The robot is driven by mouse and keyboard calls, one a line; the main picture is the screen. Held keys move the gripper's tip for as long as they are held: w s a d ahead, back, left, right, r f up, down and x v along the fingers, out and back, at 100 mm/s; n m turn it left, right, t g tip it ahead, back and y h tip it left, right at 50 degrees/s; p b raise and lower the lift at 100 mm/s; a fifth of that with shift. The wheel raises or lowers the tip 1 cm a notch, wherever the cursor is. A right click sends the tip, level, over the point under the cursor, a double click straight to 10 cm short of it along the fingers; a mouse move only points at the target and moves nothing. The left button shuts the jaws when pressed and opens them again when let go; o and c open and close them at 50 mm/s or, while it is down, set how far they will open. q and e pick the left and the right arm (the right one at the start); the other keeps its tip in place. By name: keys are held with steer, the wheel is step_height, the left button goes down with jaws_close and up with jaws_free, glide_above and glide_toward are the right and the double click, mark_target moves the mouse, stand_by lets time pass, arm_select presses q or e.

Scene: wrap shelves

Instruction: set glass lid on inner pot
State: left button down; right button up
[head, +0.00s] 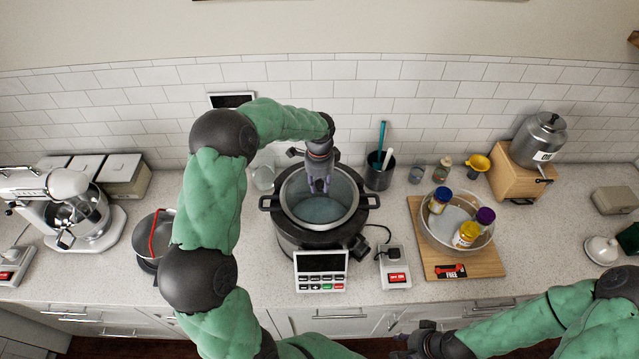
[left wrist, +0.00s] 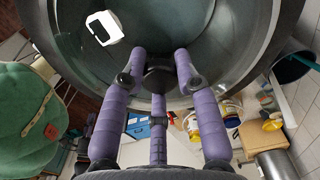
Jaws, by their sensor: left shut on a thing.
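My left gripper (head: 319,184) is over the cooker and shut on the dark knob of the glass lid (head: 318,209). In the left wrist view, the purple fingers close around the knob (left wrist: 158,79), and the clear lid (left wrist: 215,40) with its pale rim fills the top. The inner pot (head: 267,203) is dark with side handles and sits in the black cooker (head: 287,241). The lid overlaps the pot's mouth; I cannot tell whether its rim touches the pot all round. My right gripper (head: 424,341) is low at the front edge, away from the pot; its fingers are unclear.
A control panel (head: 320,271) stands in front of the cooker, with a switch box (head: 394,267) beside it. A utensil holder (head: 379,172) is behind right. A wooden board (head: 487,262) with a bowl of jars lies right. A red-handled pan (head: 147,250) stands left.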

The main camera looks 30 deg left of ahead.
arm_select(q)
steer(key=shift+f+b, duration=0.5)
steer(key=shift+f, duration=0.05)
stand_by(1.0)
steer(key=shift+s+d+f, duration=0.1)
steer(key=shift+s+f, duration=0.05)
steer(key=shift+f, duration=0.1)
steer(key=c, duration=1.1)
jaws_free()
steer(key=shift+o, duration=1.3)
steer(key=o, duration=0.6)
steer(key=shift+c, duration=0.2)
steer(key=shift+r, duration=0.15)
steer(key=shift+r+p, duration=1.9)
steer(key=shift+r, duration=1.55)
